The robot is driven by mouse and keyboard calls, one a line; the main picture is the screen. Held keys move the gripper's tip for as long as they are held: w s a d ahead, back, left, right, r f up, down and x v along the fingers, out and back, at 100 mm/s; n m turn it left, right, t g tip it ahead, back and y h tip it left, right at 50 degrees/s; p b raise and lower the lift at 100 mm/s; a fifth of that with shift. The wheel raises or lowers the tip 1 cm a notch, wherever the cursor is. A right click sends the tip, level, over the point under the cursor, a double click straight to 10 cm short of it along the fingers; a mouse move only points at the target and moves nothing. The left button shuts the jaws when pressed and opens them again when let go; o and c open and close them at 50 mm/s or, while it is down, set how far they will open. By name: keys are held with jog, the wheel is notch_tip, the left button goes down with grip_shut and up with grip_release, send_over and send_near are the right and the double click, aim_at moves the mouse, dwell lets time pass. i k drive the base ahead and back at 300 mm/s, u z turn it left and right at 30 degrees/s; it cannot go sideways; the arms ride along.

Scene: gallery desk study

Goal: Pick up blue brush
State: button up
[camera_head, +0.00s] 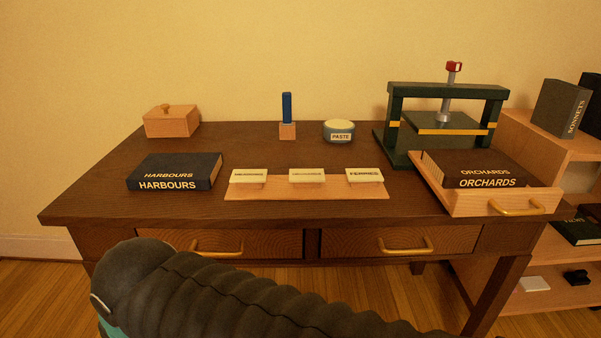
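The blue brush (287,107) stands upright at the back middle of the dark wooden desk (120,204). Its blue handle points up and its lower end is at a small light wooden block (287,131); I cannot tell whether the block is a holder or part of the brush. A thick dark ribbed part of my arm crosses the bottom of the view, in front of the desk. My gripper is not in view.
A paste tin (339,131) stands just right of the brush. A wooden box (172,121), Harbours book (175,171), label board (306,191), green press (442,120) and tray (500,205) holding the Orchards book (474,170) surround it. Bare desk lies before the brush.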

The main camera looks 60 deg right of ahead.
aim_at(287, 96)
jog(key=k, duration=0.9)
jog(key=z, duration=1.5)
jog(key=i, duration=0.55)
jog(key=k, duration=0.55)
jog(key=u, duration=1.5)
jog(key=i, duration=0.9)
jog(key=z, duration=2)
